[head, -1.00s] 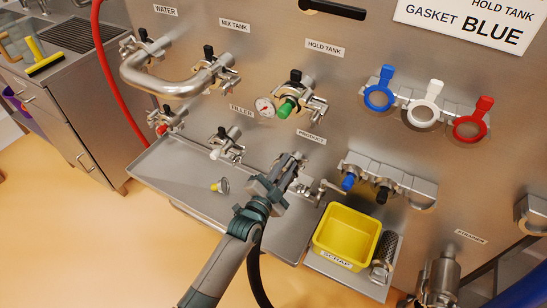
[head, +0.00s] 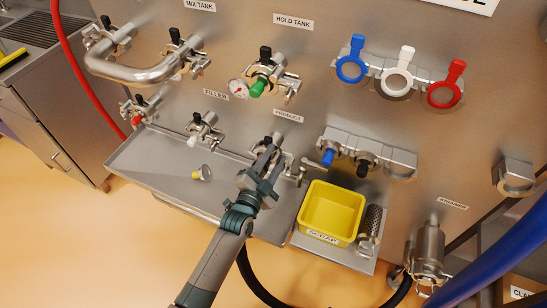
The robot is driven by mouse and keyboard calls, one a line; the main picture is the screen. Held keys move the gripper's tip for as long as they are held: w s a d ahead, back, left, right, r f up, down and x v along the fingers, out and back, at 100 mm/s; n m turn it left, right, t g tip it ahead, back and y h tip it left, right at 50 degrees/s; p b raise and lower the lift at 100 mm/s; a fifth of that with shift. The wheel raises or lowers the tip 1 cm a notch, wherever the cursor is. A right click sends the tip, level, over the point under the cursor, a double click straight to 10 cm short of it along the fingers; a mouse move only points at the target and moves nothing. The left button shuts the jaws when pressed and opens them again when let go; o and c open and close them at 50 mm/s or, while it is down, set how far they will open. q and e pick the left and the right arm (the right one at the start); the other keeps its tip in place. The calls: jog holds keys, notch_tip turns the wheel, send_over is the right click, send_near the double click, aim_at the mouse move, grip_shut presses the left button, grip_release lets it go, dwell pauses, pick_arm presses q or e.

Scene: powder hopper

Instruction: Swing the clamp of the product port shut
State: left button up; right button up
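The product port (head: 290,158) is on the steel panel below the PRODUCT label (head: 288,116). My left gripper (head: 270,152) is in front of it and hides most of it. A metal clamp arm (head: 303,172) sticks out to the right of the gripper, swung away from the port as far as I can see. The fingertips are at the port, small and dark. I cannot tell whether they touch the clamp or how far apart they are. My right gripper is out of view.
A yellow scrap bin (head: 332,212) stands right of my arm. The filler port (head: 204,130) and hold tank port (head: 262,75) are nearby. A blue hose (head: 500,245) crosses the lower right.

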pick_arm(q)
jog(key=shift+s+f, duration=0.1)
jog(key=shift+s, duration=0.05)
jog(key=shift+s+p, duration=0.25)
jog(key=shift+p, duration=0.05)
jog(key=p+v, duration=0.3)
jog(key=v, duration=0.5)
